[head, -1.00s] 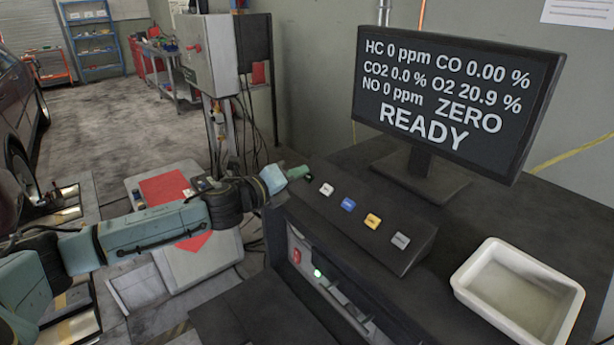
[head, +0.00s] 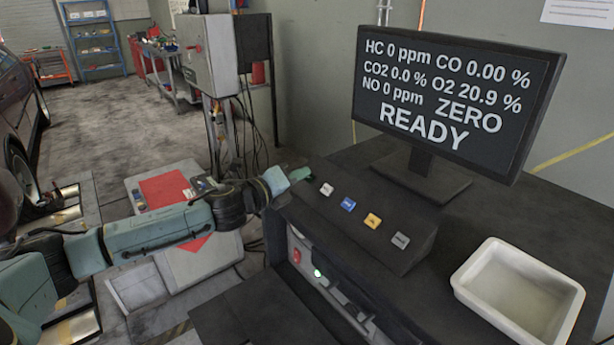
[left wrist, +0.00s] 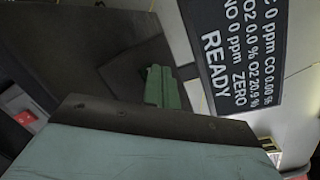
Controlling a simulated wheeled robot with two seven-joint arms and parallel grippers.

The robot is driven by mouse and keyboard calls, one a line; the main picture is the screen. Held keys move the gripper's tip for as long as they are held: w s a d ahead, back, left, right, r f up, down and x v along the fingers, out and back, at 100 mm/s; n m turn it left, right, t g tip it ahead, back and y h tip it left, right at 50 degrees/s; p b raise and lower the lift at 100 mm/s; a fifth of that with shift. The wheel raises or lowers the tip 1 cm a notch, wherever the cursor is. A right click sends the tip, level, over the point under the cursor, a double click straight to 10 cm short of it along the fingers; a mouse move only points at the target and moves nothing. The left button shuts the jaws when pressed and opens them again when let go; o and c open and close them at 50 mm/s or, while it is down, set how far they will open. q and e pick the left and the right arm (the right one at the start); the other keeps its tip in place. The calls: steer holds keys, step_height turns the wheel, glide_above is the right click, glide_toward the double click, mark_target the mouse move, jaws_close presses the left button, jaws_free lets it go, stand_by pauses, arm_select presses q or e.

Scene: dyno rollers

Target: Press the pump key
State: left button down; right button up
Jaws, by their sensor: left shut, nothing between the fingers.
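A sloped black key panel (head: 365,238) on the dark cabinet carries a white key (head: 327,189), a blue key (head: 348,204), a yellow key (head: 373,220) and a grey key (head: 400,240). Their labels are too small to read, so I cannot tell which is the pump key. My left gripper (head: 300,174) is shut and empty near the panel's far left end, a little left of and beyond the white key, apart from it. Its green fingers (left wrist: 163,88) show together in the left wrist view; the keys are not visible there. My right gripper is out of view.
A monitor (head: 452,95) reading "READY" and "ZERO" stands behind the panel; it also shows in the left wrist view (left wrist: 232,55). A white tray (head: 470,283) sits at the right. A red switch (head: 296,256) and green light (head: 318,273) are on the cabinet front.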

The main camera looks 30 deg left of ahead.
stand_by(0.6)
arm_select(q)
steer(key=shift+s+a+r+p, duration=0.1)
steer(key=shift+s+r+p, duration=0.15)
steer(key=shift+r+p, duration=0.15)
steer(key=shift+s+a+r+p, duration=0.25)
steer(key=shift+s+r+p, duration=0.2)
steer(key=shift+s+r, duration=0.25)
steer(key=shift+s+a+r+p, duration=0.2)
steer(key=shift+s+r+p, duration=0.25)
steer(key=shift+r, duration=0.3)
steer(key=shift+s+a+r+p, duration=0.15)
steer(key=shift+s+r+p, duration=0.05)
steer(key=shift+s+r, duration=0.2)
steer(key=shift+s+a+r+p, duration=0.15)
steer(key=shift+s+r, duration=0.1)
steer(key=shift+r, duration=0.2)
